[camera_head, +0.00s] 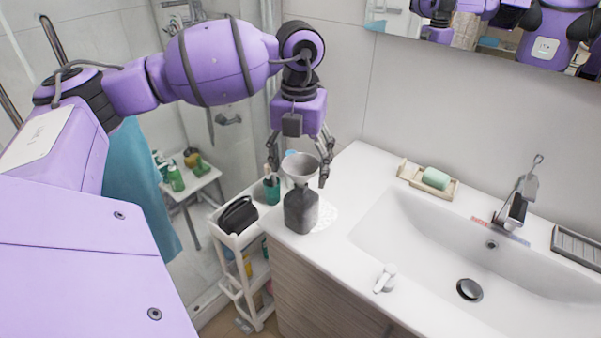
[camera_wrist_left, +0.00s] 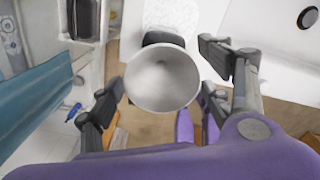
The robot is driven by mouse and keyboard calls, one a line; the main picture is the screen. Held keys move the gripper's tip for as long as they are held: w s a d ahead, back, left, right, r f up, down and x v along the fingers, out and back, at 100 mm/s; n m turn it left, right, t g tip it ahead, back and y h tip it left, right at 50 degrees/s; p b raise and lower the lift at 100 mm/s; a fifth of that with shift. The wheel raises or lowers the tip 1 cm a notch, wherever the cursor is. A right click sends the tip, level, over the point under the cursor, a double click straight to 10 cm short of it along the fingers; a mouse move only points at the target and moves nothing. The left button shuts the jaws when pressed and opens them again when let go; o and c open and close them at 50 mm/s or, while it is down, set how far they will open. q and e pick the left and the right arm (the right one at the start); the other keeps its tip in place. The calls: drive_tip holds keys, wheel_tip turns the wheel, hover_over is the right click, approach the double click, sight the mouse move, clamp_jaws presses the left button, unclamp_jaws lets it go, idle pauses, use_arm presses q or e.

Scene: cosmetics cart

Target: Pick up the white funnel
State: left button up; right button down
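The white funnel (camera_head: 301,168) looks greyish and sits mouth up in the neck of a dark grey bottle (camera_head: 300,212) on the left end of the sink counter. My left gripper (camera_head: 298,172) points down over it, with its fingers apart on either side of the funnel. In the left wrist view, the round funnel mouth (camera_wrist_left: 162,78) lies between the open fingers of the left gripper (camera_wrist_left: 162,92). Gaps seem to show beside the funnel, but I cannot tell whether any finger touches it. My right gripper is not in view.
A white cart (camera_head: 240,238) with a black item (camera_head: 238,215) and a green cup (camera_head: 271,188) stands left of the counter. The sink basin (camera_head: 425,240) is to the right. A soap dish (camera_head: 428,182) with green soap stands by the wall, below a mirror.

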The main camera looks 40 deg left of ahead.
use_arm(q)
drive_tip(key=c, duration=0.7)
drive_tip(key=shift+o, duration=0.2)
drive_tip(key=shift+r, duration=0.1)
